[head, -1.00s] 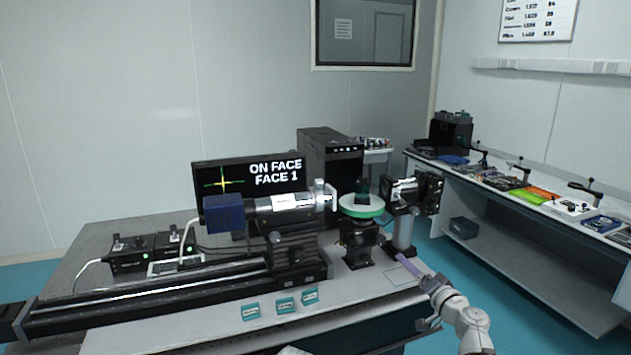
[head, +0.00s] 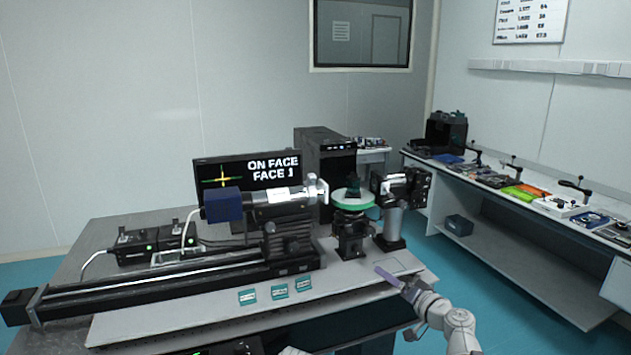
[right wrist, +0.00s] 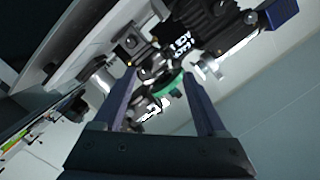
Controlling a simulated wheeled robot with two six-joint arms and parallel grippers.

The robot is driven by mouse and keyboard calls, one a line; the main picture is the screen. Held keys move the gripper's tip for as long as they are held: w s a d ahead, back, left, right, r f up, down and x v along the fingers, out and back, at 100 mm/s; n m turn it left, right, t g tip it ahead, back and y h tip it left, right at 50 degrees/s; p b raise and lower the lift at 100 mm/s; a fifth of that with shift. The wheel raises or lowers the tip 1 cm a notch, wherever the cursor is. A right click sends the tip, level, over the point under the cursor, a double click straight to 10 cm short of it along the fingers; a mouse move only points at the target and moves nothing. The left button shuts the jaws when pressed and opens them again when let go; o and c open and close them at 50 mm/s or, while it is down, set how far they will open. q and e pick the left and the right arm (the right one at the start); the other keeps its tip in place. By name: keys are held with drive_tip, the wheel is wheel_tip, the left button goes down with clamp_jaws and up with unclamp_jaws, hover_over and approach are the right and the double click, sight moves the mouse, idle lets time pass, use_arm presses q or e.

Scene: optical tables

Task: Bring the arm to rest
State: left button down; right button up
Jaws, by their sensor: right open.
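My right arm (head: 458,325) comes in at the lower right of the head view. My right gripper (head: 385,277) is over the near right corner of the optical table, in front of the green-rimmed round stage (head: 352,205). In the right wrist view my right gripper (right wrist: 158,95) has its two fingers spread apart, with nothing between them. The green stage (right wrist: 170,88) shows beyond the fingers, apart from them. My left gripper is not in the head view.
A long black rail (head: 150,283) with a blue-ended tube (head: 222,206) fills the table's left and middle. A monitor (head: 240,172) reads "ON FACE FACE 1". Three small teal-edged labels (head: 276,289) lie in front. A side bench (head: 500,205) with tools stands at right.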

drive_tip(key=s+a+f+n+g+p, duration=0.1)
drive_tip(key=s+a+f+n+g, duration=0.25)
drive_tip(key=s+a+f, duration=0.35)
drive_tip(key=s+a+f+n+g+p, duration=0.1)
drive_tip(key=s+a+f+n+g, duration=0.25)
drive_tip(key=a, duration=0.55)
drive_tip(key=s+d+f+g+h, duration=0.1)
drive_tip(key=s+g+h, duration=0.3)
drive_tip(key=s, duration=0.5)
drive_tip(key=s+d+f+g+h+p, duration=0.1)
drive_tip(key=s+f+g+h, duration=0.3)
drive_tip(key=s, duration=0.5)
drive_tip(key=shift+d+f+h, duration=0.2)
drive_tip(key=shift+f+h, duration=0.15)
drive_tip(key=shift+h, duration=0.25)
